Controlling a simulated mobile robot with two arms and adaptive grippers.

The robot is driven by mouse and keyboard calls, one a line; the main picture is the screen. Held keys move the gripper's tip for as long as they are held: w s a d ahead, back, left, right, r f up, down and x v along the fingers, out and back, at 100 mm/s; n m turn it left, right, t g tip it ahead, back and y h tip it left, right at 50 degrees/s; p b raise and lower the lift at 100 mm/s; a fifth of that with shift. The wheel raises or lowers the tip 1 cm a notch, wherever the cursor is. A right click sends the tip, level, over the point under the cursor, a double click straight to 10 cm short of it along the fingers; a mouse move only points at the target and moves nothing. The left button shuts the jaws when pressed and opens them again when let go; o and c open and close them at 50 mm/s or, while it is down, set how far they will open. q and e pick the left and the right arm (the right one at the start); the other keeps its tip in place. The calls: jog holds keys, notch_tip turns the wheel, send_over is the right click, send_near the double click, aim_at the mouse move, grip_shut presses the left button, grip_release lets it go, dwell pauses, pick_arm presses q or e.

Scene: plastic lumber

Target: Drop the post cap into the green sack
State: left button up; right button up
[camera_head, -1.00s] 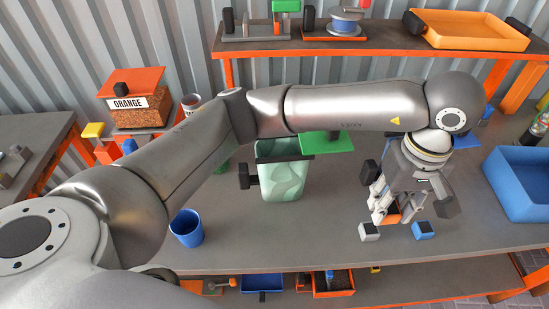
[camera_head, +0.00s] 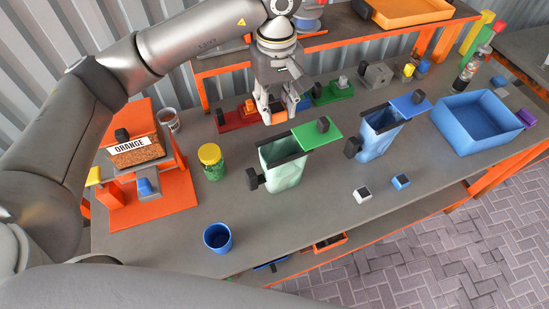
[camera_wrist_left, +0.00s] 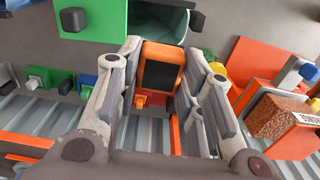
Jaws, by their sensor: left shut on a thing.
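The post cap (camera_wrist_left: 162,70) is a small orange block with a dark hollow face. In the left wrist view it sits between the fingers of my left gripper (camera_wrist_left: 164,56), which is shut on it. My right gripper is not in view.
A blue sack (camera_head: 377,142) stands right of the green one. A white cap (camera_head: 362,196) and a blue cap (camera_head: 401,182) lie in front. A yellow-lidded jar (camera_head: 212,168) and blue cup (camera_head: 217,238) are at left. A blue bin (camera_head: 480,146) is at right.

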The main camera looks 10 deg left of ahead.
aim_at(277, 122)
pick_arm(q)
jog(key=f, duration=0.3)
jog(key=shift+d+f+b, duration=0.25)
jog(key=shift+b, duration=0.15)
jog(key=shift+a+f, duration=0.1)
jog(key=shift+f, duration=0.9)
jog(key=o, duration=1)
jog(key=shift+o, duration=0.2)
notch_tip(277, 122, up, 12)
